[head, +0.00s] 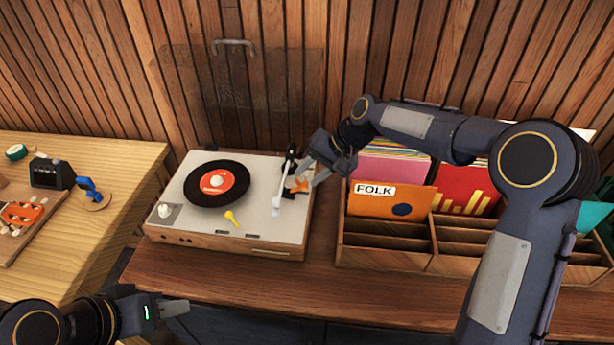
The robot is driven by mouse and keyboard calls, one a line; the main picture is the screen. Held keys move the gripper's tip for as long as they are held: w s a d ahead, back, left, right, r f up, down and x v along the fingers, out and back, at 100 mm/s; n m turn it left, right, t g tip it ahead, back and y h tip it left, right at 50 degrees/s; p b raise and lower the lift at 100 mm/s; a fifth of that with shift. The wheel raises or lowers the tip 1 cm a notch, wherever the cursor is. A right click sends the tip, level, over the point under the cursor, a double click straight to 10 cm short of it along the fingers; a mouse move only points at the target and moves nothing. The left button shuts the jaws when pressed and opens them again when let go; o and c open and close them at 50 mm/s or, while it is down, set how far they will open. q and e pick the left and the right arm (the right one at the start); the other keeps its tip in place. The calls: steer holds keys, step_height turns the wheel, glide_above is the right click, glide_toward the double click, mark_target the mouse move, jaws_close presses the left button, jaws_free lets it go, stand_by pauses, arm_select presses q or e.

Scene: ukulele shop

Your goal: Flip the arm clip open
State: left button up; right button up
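The record player (262,170) stands on the wooden counter with a black, red-labelled record (217,183) on its platter. The pale tonearm (281,187) runs along the right side of its deck, with its white head (276,206) toward the front. A small orange piece (297,186), possibly the arm clip, is beside the tonearm; whether it is open or closed is unclear. My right gripper (312,176) is over the deck's right edge, its fingers apart close to the orange piece; contact is unclear. My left gripper (178,308) is low at the left, away from the player.
A clear raised lid (245,95) stands behind the player. A yellow piece (232,218) lies on the deck. A wooden record crate (385,232) with sleeves is at the right, under my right arm. A lighter table (100,235) with small tools is at the left.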

steer(key=v, duration=0.6)
steer(key=shift+s+f, duration=0.1)
stand_by(0.3)
